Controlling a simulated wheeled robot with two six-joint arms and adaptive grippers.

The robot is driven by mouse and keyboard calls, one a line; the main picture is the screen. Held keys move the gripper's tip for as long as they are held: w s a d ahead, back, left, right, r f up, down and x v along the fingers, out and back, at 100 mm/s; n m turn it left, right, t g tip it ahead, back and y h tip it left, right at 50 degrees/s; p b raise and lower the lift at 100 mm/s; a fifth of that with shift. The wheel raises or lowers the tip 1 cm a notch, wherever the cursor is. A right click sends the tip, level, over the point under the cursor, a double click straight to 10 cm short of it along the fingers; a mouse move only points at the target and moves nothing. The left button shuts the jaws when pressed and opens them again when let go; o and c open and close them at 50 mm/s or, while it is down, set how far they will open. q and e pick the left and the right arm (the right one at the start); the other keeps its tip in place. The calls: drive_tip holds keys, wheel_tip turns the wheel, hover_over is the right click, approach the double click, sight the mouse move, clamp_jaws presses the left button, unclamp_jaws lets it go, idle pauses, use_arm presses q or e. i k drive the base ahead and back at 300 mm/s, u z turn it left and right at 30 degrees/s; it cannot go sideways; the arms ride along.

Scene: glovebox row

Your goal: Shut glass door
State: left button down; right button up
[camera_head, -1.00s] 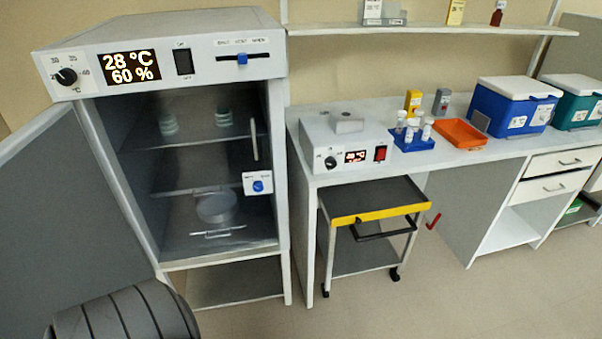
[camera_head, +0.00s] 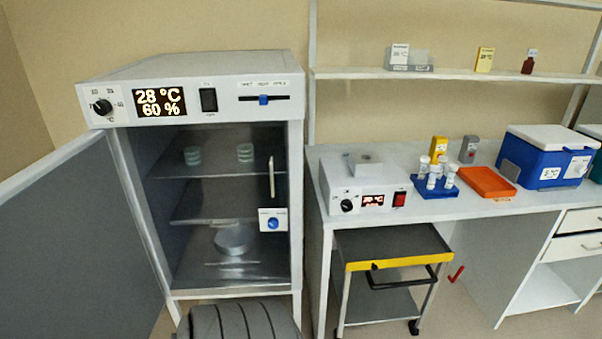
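The incubator cabinet (camera_head: 190,90) stands at the left. Its grey outer door (camera_head: 75,235) is swung wide open to the left. The glass door (camera_head: 215,215) appears as a clear pane across the opening, with a pale upright handle (camera_head: 272,178) at its right side. A white plate with a blue knob (camera_head: 273,222) sits below the handle. I cannot tell whether the pane is fully seated against the frame. Dishes (camera_head: 245,152) and a round metal pan (camera_head: 232,239) show on the shelves inside. Neither of my grippers is in view.
A bench with a white heater box (camera_head: 365,185), a blue tube rack (camera_head: 436,188), an orange tray (camera_head: 488,183) and a blue cooler (camera_head: 545,160) is to the right. A cart with a yellow edge (camera_head: 398,261) stands under it, near the incubator.

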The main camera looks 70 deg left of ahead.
sight(281, 213)
drive_tip(key=u, duration=0.45)
drive_tip(key=i, duration=0.8)
drive_tip(key=u, duration=0.85)
